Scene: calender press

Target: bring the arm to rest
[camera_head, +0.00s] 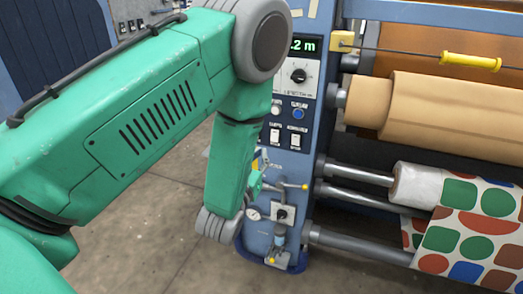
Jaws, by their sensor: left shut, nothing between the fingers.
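My green left arm comes in from the left, bends at a grey elbow joint near the top middle, and hangs down to a grey wrist joint. My left gripper (256,183) shows only in small part past the right side of the forearm, in front of the blue control column. It is shut and holds nothing. Most of it is hidden behind the forearm, and I cannot tell whether it touches the column. My right gripper is not in view.
The calender's blue control column (315,130) has a display, knobs and switches. Right of it are a tan roll (450,105), a yellow grip (470,62) on a cable, and a patterned fabric roll (470,215). Concrete floor (150,235) is clear below the arm.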

